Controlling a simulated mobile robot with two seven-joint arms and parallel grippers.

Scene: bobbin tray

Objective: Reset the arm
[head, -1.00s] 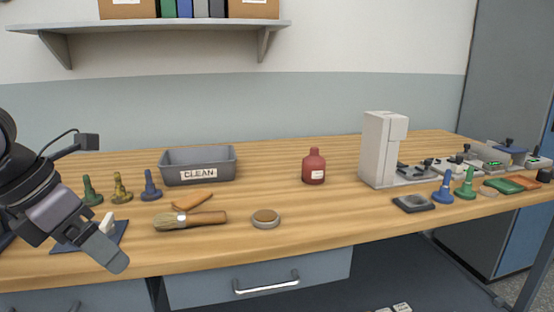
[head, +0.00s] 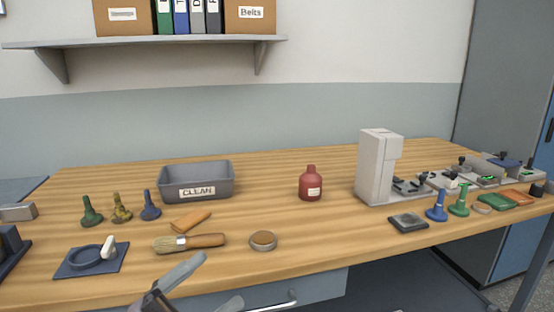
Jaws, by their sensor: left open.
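My left gripper (head: 205,286) is low in the head view, in front of the table's front edge and below the brush. Its two fingers are spread apart with nothing between them. The rest of my left arm is mostly out of the picture. My right gripper is not in view. A grey tray labelled CLEAN (head: 218,191) stands at the back left of the table. Green (head: 91,212), mottled yellow (head: 121,210) and blue (head: 150,207) bobbin-shaped pieces stand upright to its left.
A brush (head: 200,241), an orange block (head: 191,220) and a round tin (head: 263,241) lie near the gripper. A dark blue pad with a ring (head: 112,261) is at left. A red bottle (head: 311,187) and a grey machine (head: 373,168) stand right. The table between bottle and front edge is clear.

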